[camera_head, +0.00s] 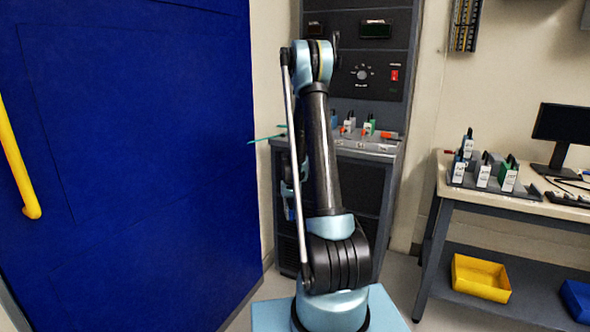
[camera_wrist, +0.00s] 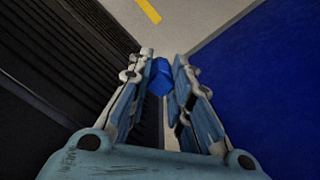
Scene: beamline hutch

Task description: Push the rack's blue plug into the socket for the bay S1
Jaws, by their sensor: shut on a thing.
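My gripper (camera_wrist: 160,78) is shut on a blue plug (camera_wrist: 159,76), which shows between its fingertips in the wrist view. In the head view my gripper (camera_head: 289,198) is low in front of the console's left side, partly behind my arm. The plug cannot be made out there. The console's ledge (camera_head: 372,146) holds several plugs and sockets, with small labels along its front edge. My arm covers part of the ledge, and the labels are too small to read, so I cannot tell which bay is S1.
A grey plug rack (camera_head: 528,190) with several labelled plugs stands on the workbench (camera_head: 560,208) at right, near a monitor (camera_head: 563,122). A yellow bin (camera_head: 480,278) sits on the lower shelf. A large blue door (camera_head: 140,150) with a yellow handle (camera_head: 18,160) closes off the left.

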